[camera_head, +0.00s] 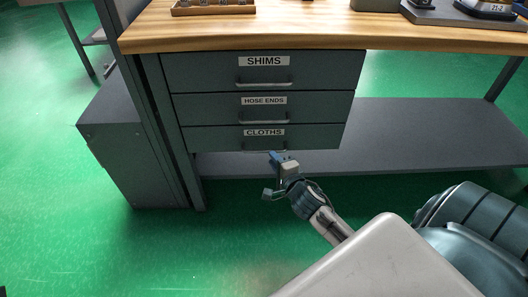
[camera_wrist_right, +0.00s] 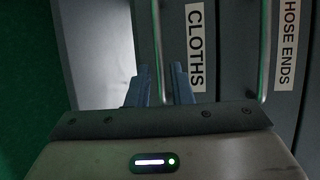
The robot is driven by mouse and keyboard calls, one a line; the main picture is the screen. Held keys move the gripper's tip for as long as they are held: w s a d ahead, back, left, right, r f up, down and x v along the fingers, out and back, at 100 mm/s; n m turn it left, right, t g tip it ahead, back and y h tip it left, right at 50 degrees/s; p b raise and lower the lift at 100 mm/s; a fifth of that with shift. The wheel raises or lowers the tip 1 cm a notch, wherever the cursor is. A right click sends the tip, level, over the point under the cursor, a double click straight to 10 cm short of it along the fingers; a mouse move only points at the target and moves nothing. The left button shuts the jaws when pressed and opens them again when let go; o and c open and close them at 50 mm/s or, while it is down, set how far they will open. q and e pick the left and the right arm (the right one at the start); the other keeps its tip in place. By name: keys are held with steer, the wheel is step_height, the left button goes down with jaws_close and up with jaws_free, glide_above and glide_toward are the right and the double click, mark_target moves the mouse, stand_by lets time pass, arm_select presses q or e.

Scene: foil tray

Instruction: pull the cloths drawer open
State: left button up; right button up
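The cloths drawer (camera_head: 215,139) is the lowest of three dark grey drawers under the workbench and sits flush with those above, shut. Its label reads CLOTHS, also in the right wrist view (camera_wrist_right: 197,45). Its bar handle (camera_wrist_right: 157,40) runs upright in the wrist view; in the head view it is partly hidden by my gripper. My right gripper (camera_head: 276,158) is at the handle, just below the label. In the wrist view its two blue fingers (camera_wrist_right: 162,72) stand apart, with the handle bar between them and gaps visible. Whether they touch it is unclear. My left gripper is not in view.
The hose ends drawer (camera_head: 215,110) and shims drawer (camera_head: 210,75) are above, both shut with bar handles. A wooden benchtop (camera_head: 310,30) overhangs them. A low grey shelf (camera_head: 430,135) lies behind to the right. Green floor in front is open.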

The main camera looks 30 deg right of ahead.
mark_target(267, 151)
steer(key=x, duration=0.6)
steer(key=shift+w, duration=0.1)
jaws_close()
